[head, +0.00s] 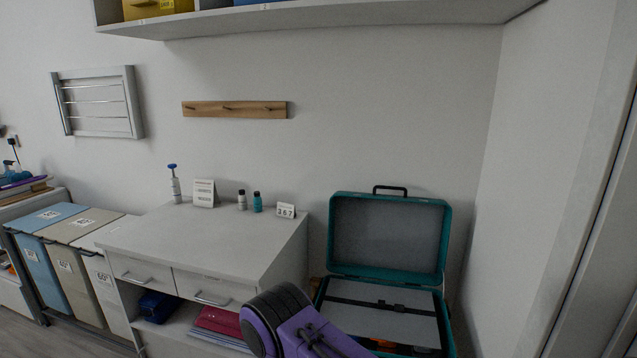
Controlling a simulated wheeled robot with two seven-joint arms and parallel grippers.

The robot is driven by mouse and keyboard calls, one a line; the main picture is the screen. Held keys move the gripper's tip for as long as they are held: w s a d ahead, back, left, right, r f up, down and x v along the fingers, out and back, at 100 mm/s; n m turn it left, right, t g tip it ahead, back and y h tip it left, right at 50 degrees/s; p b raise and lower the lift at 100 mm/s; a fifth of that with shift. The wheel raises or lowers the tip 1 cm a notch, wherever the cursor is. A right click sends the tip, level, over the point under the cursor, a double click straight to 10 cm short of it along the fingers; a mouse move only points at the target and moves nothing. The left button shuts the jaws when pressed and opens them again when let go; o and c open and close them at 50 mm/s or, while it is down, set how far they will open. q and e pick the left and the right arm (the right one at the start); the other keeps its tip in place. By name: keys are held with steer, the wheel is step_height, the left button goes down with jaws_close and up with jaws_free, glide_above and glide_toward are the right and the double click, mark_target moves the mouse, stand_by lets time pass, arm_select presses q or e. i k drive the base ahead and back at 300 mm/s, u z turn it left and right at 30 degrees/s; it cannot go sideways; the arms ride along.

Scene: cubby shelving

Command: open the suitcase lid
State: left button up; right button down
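The teal suitcase (447,322) stands at the lower right, beside the white drawer unit. Its lid (388,238) is raised and stands nearly upright at the back, with its grey lining facing me. A dark handle (390,188) is on the lid's top edge. A grey panel with a dark strap (380,303) covers much of the inside of the base. Orange and dark items show below the panel. A purple and black link of my arm covers the suitcase's front left part. Neither of my grippers shows in the head view.
The white drawer unit (200,240) carries a pump bottle (175,186), small bottles and cards along its back edge; its top is otherwise clear. A shelf (320,18) overhangs above. A wall stands close on the right. Lidded bins (75,250) stand at left.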

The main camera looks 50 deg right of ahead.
mark_target(405, 239)
steer(key=u, duration=0.1)
steer(key=i, duration=2.4)
steer(key=z, duration=2.65)
